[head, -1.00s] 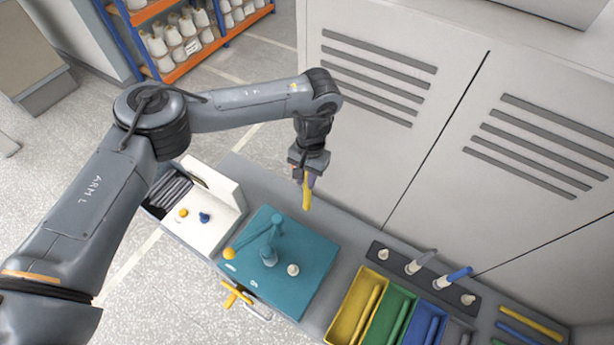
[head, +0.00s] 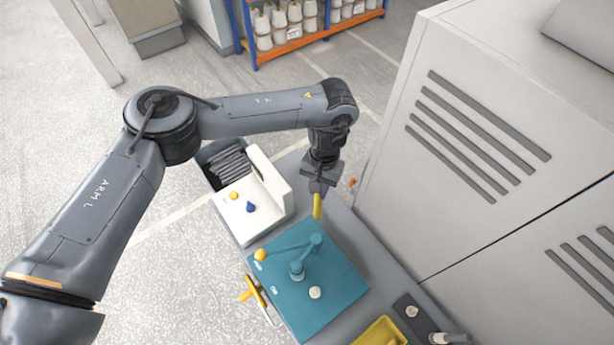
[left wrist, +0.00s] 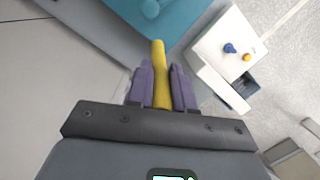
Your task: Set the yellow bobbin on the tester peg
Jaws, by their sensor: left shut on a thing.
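My left gripper (head: 319,187) is shut on the yellow bobbin (head: 317,207), a slim yellow tube hanging down from between the purple-grey fingers. In the left wrist view the bobbin (left wrist: 159,62) sticks out past the fingertips. It is held in the air, near the far edge of the teal plate (head: 338,303) in the head view. The bobbin looks apart from the peg. My right gripper is not in view.
A white box (head: 270,185) with an orange and a blue knob stands left of the gripper, beside a dark bin (head: 228,163). A yellow tray (head: 382,333) and a dark peg rack (head: 412,312) are at the lower right. A tall grey cabinet (head: 480,120) borders the bench.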

